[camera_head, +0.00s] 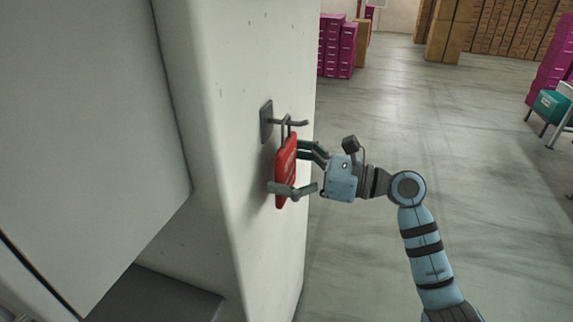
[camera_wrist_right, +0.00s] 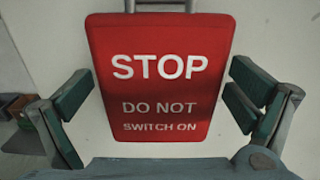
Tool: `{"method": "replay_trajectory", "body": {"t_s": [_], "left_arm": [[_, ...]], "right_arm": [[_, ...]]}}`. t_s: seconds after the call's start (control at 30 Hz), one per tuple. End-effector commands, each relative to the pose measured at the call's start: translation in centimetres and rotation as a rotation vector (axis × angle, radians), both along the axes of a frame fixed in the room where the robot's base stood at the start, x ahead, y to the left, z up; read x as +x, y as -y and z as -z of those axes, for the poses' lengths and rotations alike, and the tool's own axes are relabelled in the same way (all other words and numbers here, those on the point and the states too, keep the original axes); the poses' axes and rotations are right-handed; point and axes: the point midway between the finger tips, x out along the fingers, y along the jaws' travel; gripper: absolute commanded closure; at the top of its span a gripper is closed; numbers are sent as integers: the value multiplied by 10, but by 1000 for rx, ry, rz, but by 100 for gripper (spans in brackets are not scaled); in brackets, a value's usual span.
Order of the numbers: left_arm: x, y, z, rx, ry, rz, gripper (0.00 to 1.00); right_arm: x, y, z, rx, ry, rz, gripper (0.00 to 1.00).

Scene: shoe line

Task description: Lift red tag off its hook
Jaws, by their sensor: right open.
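The red tag (camera_head: 286,167) hangs by its dark shackle from a grey hook (camera_head: 290,122) on the pale wall or pillar. In the right wrist view the tag (camera_wrist_right: 160,85) faces me and reads "STOP DO NOT SWITCH ON". My right gripper (camera_head: 290,170) is open, with its fingers on either side of the tag. In the right wrist view the fingers of the gripper (camera_wrist_right: 160,98) stand left and right of the tag, with wall showing between each finger and the tag's edge. The hook's tip is free in the head view. My left gripper is not in view.
The pale pillar (camera_head: 255,60) carries the hook. A large grey panel (camera_head: 90,110) stands at the left. The floor (camera_head: 440,130) to the right is open. Magenta boxes (camera_head: 337,45) and brown cartons (camera_head: 450,30) stand far back.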

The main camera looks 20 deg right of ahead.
Motion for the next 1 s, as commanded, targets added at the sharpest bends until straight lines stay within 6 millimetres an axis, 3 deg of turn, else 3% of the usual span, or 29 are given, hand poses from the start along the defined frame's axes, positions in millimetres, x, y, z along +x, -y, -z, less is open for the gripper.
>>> {"method": "replay_trajectory", "body": {"t_s": [0.07, 0.33, 0.63, 0.8, 1.0], "left_arm": [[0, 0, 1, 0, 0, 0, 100], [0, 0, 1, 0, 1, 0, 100], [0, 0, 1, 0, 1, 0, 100], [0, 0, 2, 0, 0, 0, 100], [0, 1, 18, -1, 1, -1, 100]], "right_arm": [[0, 0, 1, 0, 0, 0, 3], [0, 0, 1, 0, 0, 0, 46], [0, 1, -1, 0, 1, 0, 47], [-1, 1, -16, -1, 3, 0, 47], [-25, 41, -8, -9, -1, 5, 47]]}}
